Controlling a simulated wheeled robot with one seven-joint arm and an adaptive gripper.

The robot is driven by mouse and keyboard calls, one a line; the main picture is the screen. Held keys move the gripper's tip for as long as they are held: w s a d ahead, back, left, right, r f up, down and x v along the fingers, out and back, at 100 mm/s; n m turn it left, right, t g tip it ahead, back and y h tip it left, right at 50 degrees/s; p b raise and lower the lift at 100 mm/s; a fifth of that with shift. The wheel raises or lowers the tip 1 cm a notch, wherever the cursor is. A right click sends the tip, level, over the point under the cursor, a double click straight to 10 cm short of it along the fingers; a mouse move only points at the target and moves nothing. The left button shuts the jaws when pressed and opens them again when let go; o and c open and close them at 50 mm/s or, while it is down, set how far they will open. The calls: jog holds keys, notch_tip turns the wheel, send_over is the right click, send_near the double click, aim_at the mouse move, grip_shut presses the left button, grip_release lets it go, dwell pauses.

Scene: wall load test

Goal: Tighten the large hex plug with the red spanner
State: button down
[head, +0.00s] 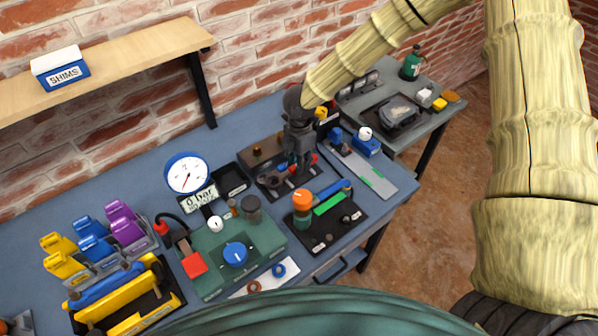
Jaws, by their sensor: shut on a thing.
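My gripper (298,171) points down over a dark block and tray (268,181) at the middle of the blue bench. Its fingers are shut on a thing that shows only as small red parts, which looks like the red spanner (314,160). The fingers hide most of it, and I cannot tell whether it touches anything below. A brown block (257,155) with small round fittings on top stands just left of my gripper. I cannot make out for certain which fitting is the large hex plug.
A green test unit (226,252) with a blue knob, a round gauge (187,174) and a black tray (338,222) with an orange-topped item stand nearby. Coloured bins (92,245) are at left. A shelf (130,62) with a SHIMS box overhangs the back. A grey side table (425,118) stands right.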

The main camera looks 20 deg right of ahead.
notch_tip(320, 180, up, 5)
jog(key=shift+w+f+b, duration=0.1)
jog(key=shift+f+b, duration=0.1)
jog(key=shift+b, duration=0.25)
jog(key=shift+w+d+r+m, duration=0.15)
jog(key=shift+d+m, duration=0.1)
jog(key=shift+m, duration=0.15)
jog(key=w+d+r+m+p, duration=0.25)
jog(key=w+d+m, duration=0.25)
jog(key=w+m, duration=0.5)
jog(key=shift+m, duration=0.5)
jog(key=shift+s+d+f+b, duration=0.1)
jog(key=shift+s+f+b, duration=0.1)
jog(key=shift+f+b, duration=0.55)
jog(key=shift+s+d+f+b, duration=0.1)
jog(key=shift+s+f+b, duration=0.2)
jog(key=shift+f, duration=0.8)
jog(key=shift+s+f+b, duration=0.15)
jog(key=shift+f+b, duration=0.45)
jog(key=shift+f, duration=0.3)
jog(key=shift+f+b, duration=0.85)
jog(key=shift+f, duration=0.5)
jog(key=shift+r, duration=0.15)
jog(key=shift+r+p, duration=0.85)
jog(key=shift+r, duration=0.65)
